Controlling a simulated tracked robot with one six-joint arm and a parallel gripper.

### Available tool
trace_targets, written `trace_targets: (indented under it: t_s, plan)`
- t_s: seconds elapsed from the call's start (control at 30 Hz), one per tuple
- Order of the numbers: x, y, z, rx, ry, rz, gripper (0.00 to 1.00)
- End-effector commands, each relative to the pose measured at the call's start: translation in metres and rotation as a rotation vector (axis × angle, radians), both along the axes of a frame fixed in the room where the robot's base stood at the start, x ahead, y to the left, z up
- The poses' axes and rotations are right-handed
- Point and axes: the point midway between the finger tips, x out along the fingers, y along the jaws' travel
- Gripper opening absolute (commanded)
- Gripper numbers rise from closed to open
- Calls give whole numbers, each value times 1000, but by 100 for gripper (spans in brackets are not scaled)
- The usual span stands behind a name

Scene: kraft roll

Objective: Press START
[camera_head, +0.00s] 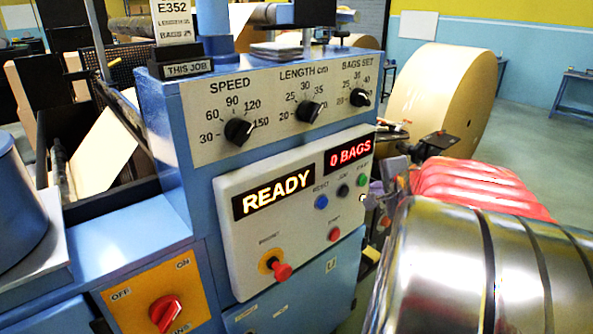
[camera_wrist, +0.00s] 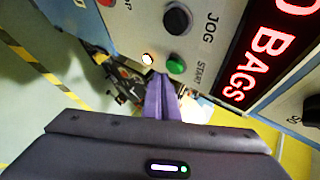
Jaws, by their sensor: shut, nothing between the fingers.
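The green START button (camera_head: 362,180) is at the right end of the upper button row on the white control panel (camera_head: 240,240). My gripper (camera_head: 390,172) is just right of the panel's edge in the head view. In the wrist view the purple fingers of my gripper (camera_wrist: 160,80) are shut together and empty, with their tips just below and left of the green button. I cannot tell whether they touch the panel. The display (camera_head: 273,192) reads READY.
A black JOG button (camera_head: 342,190) and a blue button (camera_head: 321,201) sit left of START. A red button (camera_head: 334,234) is below, and a red mushroom knob (camera_head: 281,270) lower left. A counter (camera_head: 349,153) reads 0 BAGS. A large paper roll (camera_head: 437,98) stands behind.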

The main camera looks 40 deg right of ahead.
Motion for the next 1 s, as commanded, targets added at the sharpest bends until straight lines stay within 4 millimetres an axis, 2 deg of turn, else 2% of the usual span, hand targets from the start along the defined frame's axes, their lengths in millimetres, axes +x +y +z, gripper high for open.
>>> trace_targets:
  t_s: [0.5, 1.0]
  plan:
    - [0, 0, 0, 1, 0, 1, 0]
    - [9, 1, 1, 0, 0, 1, 0]
